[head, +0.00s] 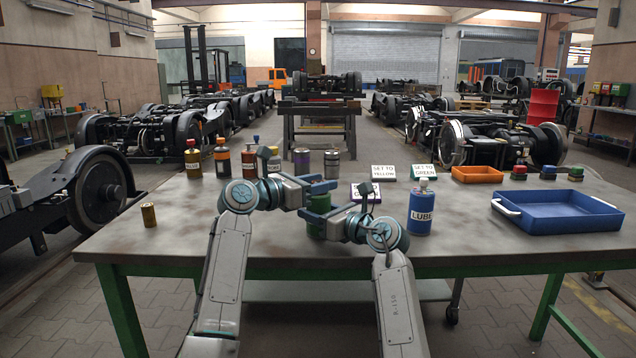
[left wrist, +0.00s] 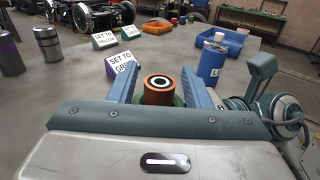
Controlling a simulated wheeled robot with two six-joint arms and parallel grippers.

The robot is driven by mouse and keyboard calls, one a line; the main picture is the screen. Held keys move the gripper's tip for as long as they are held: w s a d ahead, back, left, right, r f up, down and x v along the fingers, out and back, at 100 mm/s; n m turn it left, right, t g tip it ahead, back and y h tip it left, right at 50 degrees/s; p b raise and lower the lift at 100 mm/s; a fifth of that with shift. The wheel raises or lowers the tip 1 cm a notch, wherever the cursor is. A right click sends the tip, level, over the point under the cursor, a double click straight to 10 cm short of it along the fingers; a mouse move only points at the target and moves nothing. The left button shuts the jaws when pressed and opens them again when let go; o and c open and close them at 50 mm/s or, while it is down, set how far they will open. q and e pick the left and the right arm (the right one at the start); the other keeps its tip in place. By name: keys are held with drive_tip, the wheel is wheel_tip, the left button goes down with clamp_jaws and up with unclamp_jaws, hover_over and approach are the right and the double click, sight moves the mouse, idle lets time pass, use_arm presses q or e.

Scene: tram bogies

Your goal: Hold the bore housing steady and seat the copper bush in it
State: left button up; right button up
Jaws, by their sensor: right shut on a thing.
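The bore housing (head: 317,230) is a green cylinder standing low between my grippers in the head view. My right gripper (head: 326,228) is shut on it from the right. The copper bush (left wrist: 162,90) is upright in the left wrist view, with a dark ringed top and green of the housing just under it. How deep it sits cannot be told; I cannot make it out in the head view. My left gripper (head: 319,201) is above the right one, its fingers apart on both sides of the bush. It also shows in the left wrist view (left wrist: 161,80).
A blue LUBE bottle (head: 421,208) stands close to the right of my right arm. A sign block (head: 366,193) is just behind the grippers. A blue tray (head: 556,214) and an orange bin (head: 477,174) lie right. Several bottles stand at the back left. The table's left front is mostly clear.

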use_arm(q)
drive_tip(key=shift+r, duration=0.15)
drive_tip(key=v, duration=1.2)
use_arm(e)
drive_tip(key=o, duration=1.1)
